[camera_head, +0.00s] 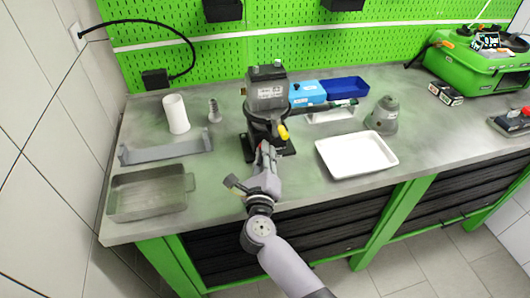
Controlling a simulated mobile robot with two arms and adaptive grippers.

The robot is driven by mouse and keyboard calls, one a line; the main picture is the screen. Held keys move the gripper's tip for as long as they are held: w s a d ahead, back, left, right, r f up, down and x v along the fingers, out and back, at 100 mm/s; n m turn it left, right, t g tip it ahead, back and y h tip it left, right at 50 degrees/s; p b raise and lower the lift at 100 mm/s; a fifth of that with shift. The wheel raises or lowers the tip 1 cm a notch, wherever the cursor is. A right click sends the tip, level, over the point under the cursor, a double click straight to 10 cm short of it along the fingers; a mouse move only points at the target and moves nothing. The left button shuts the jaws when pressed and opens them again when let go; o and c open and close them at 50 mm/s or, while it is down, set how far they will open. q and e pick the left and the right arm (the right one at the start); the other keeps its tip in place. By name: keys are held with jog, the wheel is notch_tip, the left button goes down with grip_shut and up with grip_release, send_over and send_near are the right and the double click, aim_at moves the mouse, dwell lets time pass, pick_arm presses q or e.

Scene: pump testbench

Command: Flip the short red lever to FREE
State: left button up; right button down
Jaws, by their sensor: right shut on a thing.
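The pump (266,96) stands upright on its dark base near the middle of the workbench. A yellow-tipped part (283,132) sticks out at its front right. My right gripper (265,152) reaches in from the front and is shut at the front of the pump, just below its body. A small bit of red, the short red lever (264,147), shows at its fingertips, and the gripper mostly covers it. The lever's exact angle and any FREE marking are too small to read. My left gripper is not in view.
A white tray (357,155) and a grey cone-shaped part (383,115) stand to the right. A blue bin (344,86) is behind. A white cylinder (176,114), a grey bracket (166,148) and a grey tray (151,194) are on the left. A green case (470,65) stands far right.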

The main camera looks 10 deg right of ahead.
jog(key=c, duration=1.9)
grip_release()
jog(key=v, duration=1.1)
jog(key=shift+a, duration=0.1)
jog(key=shift+s+a, duration=0.15)
jog(key=shift+s, duration=0.4)
